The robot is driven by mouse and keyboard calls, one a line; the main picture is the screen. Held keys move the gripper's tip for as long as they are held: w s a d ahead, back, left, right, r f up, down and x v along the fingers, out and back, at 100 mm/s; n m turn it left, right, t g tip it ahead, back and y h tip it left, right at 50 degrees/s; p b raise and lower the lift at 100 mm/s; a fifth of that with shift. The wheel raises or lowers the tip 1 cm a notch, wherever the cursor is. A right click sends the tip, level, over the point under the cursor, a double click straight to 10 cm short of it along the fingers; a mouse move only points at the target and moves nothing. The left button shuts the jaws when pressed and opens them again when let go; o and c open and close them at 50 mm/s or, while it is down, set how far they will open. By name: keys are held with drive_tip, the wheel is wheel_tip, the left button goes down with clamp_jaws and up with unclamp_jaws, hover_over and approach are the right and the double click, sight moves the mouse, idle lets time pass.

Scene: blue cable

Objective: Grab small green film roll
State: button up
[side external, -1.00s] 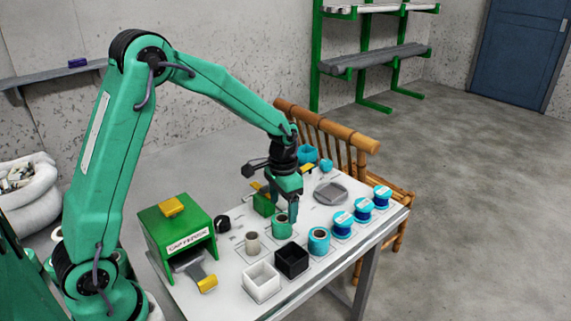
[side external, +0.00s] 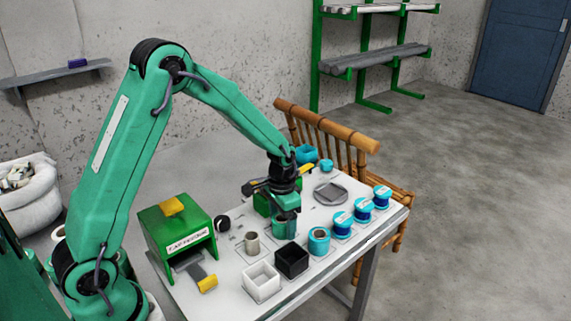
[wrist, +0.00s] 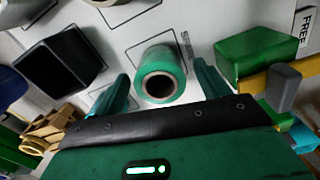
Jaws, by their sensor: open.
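The small green film roll (side external: 282,231) stands upright on the white table, directly under my gripper in the side view. In the wrist view the green film roll (wrist: 178,60) shows its dark core hole and sits between my two green fingers. My gripper (wrist: 161,74) is open, with one finger on each side of the roll. Whether either finger touches it I cannot tell. In the side view my gripper (side external: 285,213) points down and hides the top of the roll.
A black bin (side external: 292,262), a white bin (side external: 261,283) and a teal roll (side external: 319,242) stand in front. A beige roll (side external: 251,244) and green dispenser (side external: 158,240) are at left. Blue spools (side external: 363,210) line the right. A green block (wrist: 256,52) is close by.

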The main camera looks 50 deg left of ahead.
sight(283, 220)
drive_tip(key=c, duration=1.1)
drive_tip(key=shift+r, duration=0.2)
drive_tip(key=shift+r, duration=0.6)
drive_tip(key=r, duration=0.3)
drive_tip(key=shift+s+d+r, duration=0.1)
drive_tip(key=shift+s+d, duration=0.05)
drive_tip(key=shift+d, duration=0.25)
drive_tip(key=s+d+r, duration=0.1)
drive_tip(key=d+r, duration=0.1)
drive_tip(key=d, duration=0.1)
drive_tip(key=s+d+r, duration=0.2)
drive_tip(key=d, duration=0.1)
drive_tip(key=s+d+r, duration=0.2)
drive_tip(key=d, duration=0.1)
drive_tip(key=shift+s+d+r, duration=0.1)
drive_tip(key=shift+d+r, duration=0.05)
drive_tip(key=shift+d, duration=0.1)
